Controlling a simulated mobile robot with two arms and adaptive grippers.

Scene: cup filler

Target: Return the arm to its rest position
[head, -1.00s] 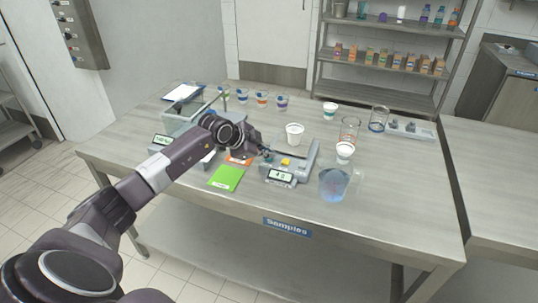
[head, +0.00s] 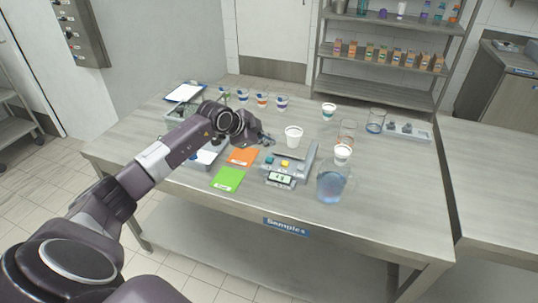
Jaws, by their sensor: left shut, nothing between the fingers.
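My left arm reaches in from the lower left over the table (head: 375,231). Its gripper (head: 266,140) is shut and empty. It is above the table, left of a white cup (head: 293,137) and behind the grey scale with a display (head: 284,178). The arm hides part of a clear bin (head: 177,112) and of a second device at the table's left. My right gripper does not show.
An orange card (head: 243,156) and a green card (head: 228,179) lie below the gripper. A jug of bluish liquid (head: 332,186) stands right of the scale. Several small cups line the back. A grey tray (head: 409,131) sits at the right.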

